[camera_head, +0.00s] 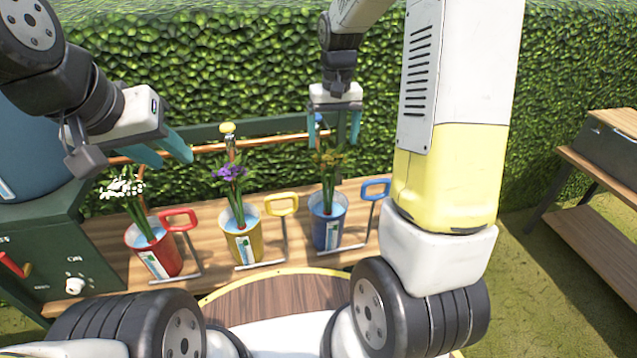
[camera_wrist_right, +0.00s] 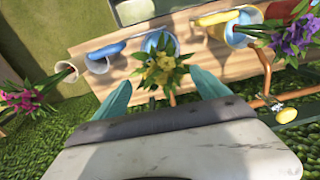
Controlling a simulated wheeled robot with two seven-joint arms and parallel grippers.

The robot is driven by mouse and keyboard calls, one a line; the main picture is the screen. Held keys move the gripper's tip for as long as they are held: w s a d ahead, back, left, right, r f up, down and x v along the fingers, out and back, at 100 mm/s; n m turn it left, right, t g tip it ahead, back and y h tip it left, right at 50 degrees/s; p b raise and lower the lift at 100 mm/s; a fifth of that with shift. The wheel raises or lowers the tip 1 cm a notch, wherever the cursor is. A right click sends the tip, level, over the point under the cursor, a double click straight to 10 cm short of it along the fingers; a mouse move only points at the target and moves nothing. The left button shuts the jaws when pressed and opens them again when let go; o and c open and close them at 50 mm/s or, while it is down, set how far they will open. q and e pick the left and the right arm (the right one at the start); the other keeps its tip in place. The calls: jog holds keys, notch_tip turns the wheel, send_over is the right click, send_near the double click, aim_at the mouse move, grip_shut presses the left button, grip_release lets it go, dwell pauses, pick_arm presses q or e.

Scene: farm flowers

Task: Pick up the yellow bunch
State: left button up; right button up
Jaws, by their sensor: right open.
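The yellow bunch (camera_head: 328,162) stands upright in the blue bucket (camera_head: 327,215) on the wooden bench. My right gripper (camera_head: 335,135) hangs above the bunch, pointing down, with its two teal fingers apart. In the right wrist view the yellow bunch (camera_wrist_right: 162,70) shows between the open fingers (camera_wrist_right: 161,80), with the blue bucket (camera_wrist_right: 160,42) behind it. I cannot tell whether the fingers touch any of it. My left gripper (camera_head: 172,158) is open and empty, above and to the right of the white flowers.
Purple flowers (camera_head: 231,172) stand in a yellow bucket (camera_head: 241,242), and white flowers (camera_head: 122,187) in a red bucket (camera_head: 153,252). Pink flowers (camera_wrist_right: 25,98) show in the wrist view. A copper pipe with a yellow tap knob (camera_head: 227,128) runs behind the bench. A hedge stands behind.

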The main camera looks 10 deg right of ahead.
aim_at(329, 166)
jog(key=shift+g, duration=0.3)
jog(key=f, duration=1)
jog(key=shift+w+a, duration=0.3)
jog(key=shift+w, duration=0.1)
grip_shut()
